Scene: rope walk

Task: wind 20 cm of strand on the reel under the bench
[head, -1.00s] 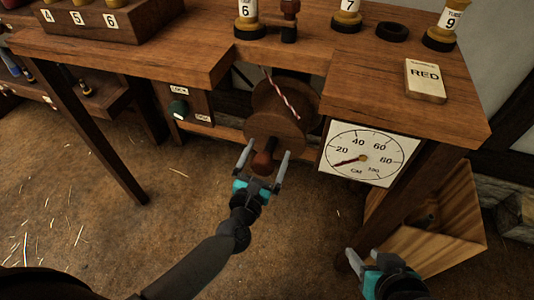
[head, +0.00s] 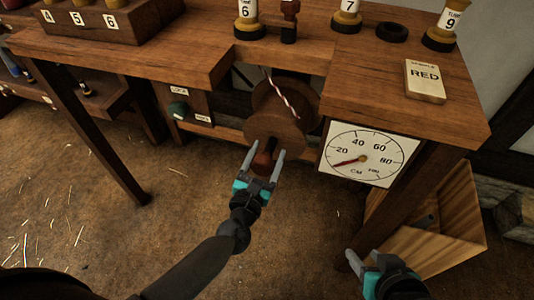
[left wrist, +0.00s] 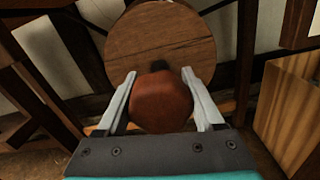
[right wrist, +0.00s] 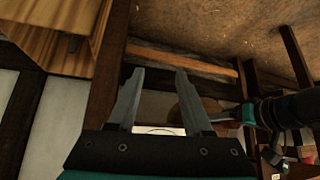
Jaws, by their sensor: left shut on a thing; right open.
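The wooden reel (head: 274,130) hangs under the bench (head: 140,50). A red-and-white strand (head: 284,96) runs down to it through the bench's notch. The reel's reddish-brown handle knob (head: 263,161) faces me. My left gripper (head: 266,153) is shut on this knob; in the left wrist view the knob (left wrist: 163,101) sits between the fingers, before the reel's round face (left wrist: 160,45). A white dial (head: 385,168), marked in cm, hangs right of the reel. Its red needle points a little below 20. My right gripper (head: 360,258) is open and empty, low at the right.
A green knob (head: 178,109) sits on a labelled wooden plate left of the reel. A RED card block (head: 425,80) and several numbered spools stand on the bench. A wooden crate (head: 440,225) stands on the floor at right. The floor at left is clear but for straw.

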